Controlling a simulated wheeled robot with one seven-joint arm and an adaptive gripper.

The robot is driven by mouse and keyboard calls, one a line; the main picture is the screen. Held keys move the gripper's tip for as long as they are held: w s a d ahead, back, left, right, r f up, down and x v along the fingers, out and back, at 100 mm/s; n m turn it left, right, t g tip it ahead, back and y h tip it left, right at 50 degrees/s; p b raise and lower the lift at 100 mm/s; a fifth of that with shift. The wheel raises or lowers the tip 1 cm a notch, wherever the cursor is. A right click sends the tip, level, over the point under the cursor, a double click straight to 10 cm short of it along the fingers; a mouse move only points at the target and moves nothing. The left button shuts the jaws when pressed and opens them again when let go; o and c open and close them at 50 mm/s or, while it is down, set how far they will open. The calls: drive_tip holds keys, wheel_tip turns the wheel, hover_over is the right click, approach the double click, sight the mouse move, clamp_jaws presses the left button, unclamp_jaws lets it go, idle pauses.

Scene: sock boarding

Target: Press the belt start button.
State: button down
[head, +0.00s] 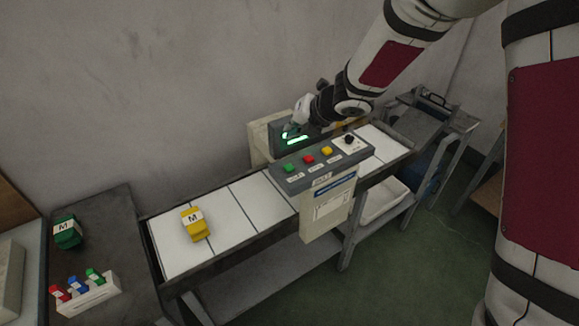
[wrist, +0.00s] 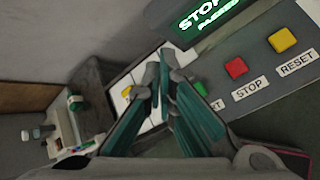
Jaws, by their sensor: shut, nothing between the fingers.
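The control panel (head: 318,172) stands over the belt and carries a green button (head: 290,167), a red button (head: 308,159) and a yellow button (head: 327,151). In the wrist view the red button (wrist: 236,68) is labelled STOP and the yellow button (wrist: 282,40) RESET. The green button (wrist: 200,88) shows there partly, just right of the fingers, its label mostly hidden. My gripper (head: 296,130) is shut and empty, behind the panel's buttons near the lit display. Its closed fingers (wrist: 160,75) show in the wrist view, apart from the green button in the picture.
The green-lit display (wrist: 205,12) reads STOP at its top. A black knob (head: 348,139) sits on the panel. A yellow M-marked item (head: 195,222) lies on the white belt (head: 175,250). A green M-marked item (head: 67,232) and a small rack (head: 90,297) stand at left.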

drive_tip(key=b, duration=0.6)
hover_over(292, 166)
drive_tip(key=f, duration=0.7)
drive_tip(key=shift+w+a, duration=0.1)
drive_tip(key=shift+w, duration=0.15)
drive_tip(key=shift+s+f+b, duration=0.15)
drive_tip(key=shift+f+b, duration=0.6)
drive_tip(key=shift+f, duration=0.05)
drive_tip(key=shift+f, duration=0.2)
drive_tip(key=shift+f+b, duration=0.25)
drive_tip(key=shift+b, duration=0.3)
